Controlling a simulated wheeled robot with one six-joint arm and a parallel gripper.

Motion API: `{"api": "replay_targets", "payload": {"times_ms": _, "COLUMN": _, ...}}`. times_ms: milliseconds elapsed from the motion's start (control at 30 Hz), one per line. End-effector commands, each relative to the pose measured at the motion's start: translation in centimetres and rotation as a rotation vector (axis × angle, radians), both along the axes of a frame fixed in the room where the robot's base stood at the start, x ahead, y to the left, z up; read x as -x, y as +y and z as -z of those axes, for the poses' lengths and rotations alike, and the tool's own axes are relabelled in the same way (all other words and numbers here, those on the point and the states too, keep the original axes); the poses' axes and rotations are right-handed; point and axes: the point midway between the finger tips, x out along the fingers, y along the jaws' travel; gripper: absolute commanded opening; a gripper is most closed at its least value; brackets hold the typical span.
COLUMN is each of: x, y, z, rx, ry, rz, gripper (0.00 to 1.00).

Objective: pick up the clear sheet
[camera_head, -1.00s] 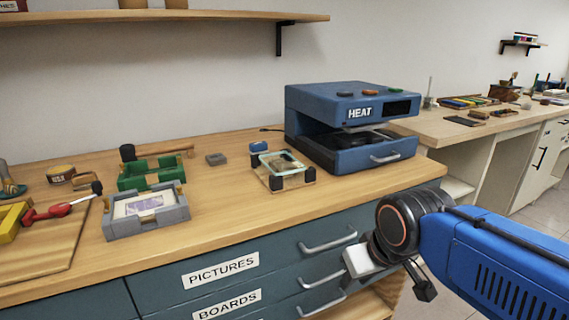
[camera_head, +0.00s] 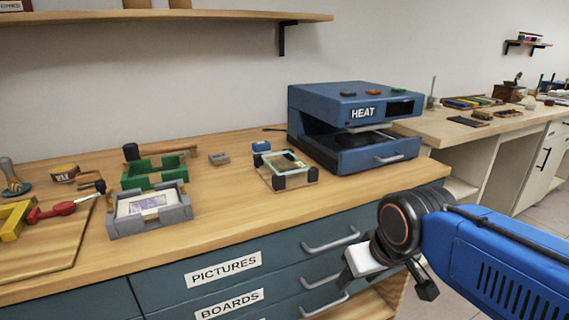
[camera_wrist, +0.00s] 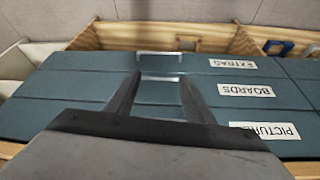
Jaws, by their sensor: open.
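A clear sheet (camera_head: 284,161) appears to lie in a small wooden frame with black corner blocks (camera_head: 279,182) on the workbench, left of the blue heat press. Its edges look pale green and glassy. My gripper (camera_head: 395,285) is in front of the bench, low at the right, well away from the sheet. In the wrist view my gripper (camera_wrist: 158,90) has its two fingers apart with nothing between them, facing the drawer fronts. The sheet is not in the wrist view.
The blue heat press (camera_head: 350,125) stands on the bench (camera_head: 230,205). A grey tray (camera_head: 148,220) with a picture, a green frame (camera_head: 155,172) and a hammer (camera_head: 160,152) sit further left. Drawers with handles (camera_head: 330,240) are below. A shelf (camera_head: 160,15) hangs above.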

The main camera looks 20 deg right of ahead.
Motion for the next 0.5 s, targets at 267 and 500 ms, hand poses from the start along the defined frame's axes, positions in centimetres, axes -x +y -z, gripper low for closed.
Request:
{"api": "replay_targets", "payload": {"times_ms": 267, "x": -4.3, "y": 0.4, "z": -6.5, "rx": 0.002, "ry": 0.051, "rz": -0.019, "gripper": 0.92}}
{"api": "replay_targets", "payload": {"times_ms": 500, "x": -10.2, "y": 1.2, "z": -14.4, "rx": 0.004, "ry": 0.123, "rz": -0.044, "gripper": 0.92}}
